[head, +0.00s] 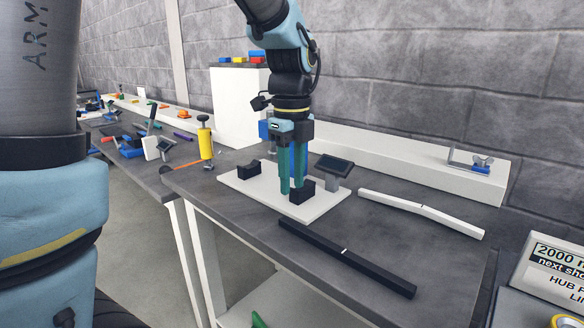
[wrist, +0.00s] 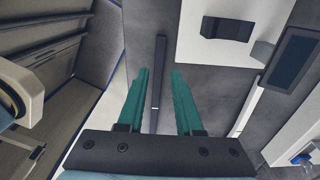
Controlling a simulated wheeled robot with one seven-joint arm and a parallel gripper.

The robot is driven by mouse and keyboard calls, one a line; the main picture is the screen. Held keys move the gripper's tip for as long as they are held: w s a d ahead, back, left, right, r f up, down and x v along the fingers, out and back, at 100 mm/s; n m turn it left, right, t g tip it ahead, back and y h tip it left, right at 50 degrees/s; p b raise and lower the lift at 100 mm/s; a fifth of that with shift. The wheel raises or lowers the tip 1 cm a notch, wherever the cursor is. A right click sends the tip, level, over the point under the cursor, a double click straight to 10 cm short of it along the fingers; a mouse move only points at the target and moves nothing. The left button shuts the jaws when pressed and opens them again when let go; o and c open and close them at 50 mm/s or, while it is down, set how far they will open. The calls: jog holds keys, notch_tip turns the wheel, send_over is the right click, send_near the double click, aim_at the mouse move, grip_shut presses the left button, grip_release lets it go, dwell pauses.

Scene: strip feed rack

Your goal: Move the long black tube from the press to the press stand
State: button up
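A long black tube (head: 345,258) with a small light mark near its middle lies on the dark table along its front edge. In the wrist view, the tube (wrist: 158,85) runs through the gap between my fingertips, beyond them. My gripper (head: 291,190) points down over a white plate (head: 318,211) and is open and empty; its green fingers (wrist: 160,75) are apart. The plate carries two black notched blocks, one at the left (head: 248,170) and one near my fingers (head: 303,191). A blue upright part behind the fingers is partly hidden. I cannot tell which is the press or press stand.
A white jointed bar (head: 422,212) lies right of the plate. A small dark screen (head: 334,166) stands at its back edge. A white ledge (head: 410,160) with a metal clamp (head: 470,160) runs along the wall. A yellow cylinder (head: 205,145) stands at the left corner.

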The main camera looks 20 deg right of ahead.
jog(key=shift+r, duration=1.55)
jog(key=a+f+n+t, duration=0.1)
jog(key=a+f+n, duration=0.5)
jog(key=a+n, duration=0.6)
jog(key=w+a+f+n, duration=0.1)
jog(key=a+f+n, duration=0.6)
jog(key=a+n, duration=0.6)
jog(key=n, duration=0.4)
jog(key=shift+a+n+t, duration=0.15)
jog(key=shift+n+t, duration=0.15)
jog(key=shift+t, duration=0.1)
jog(key=shift+w, duration=0.1)
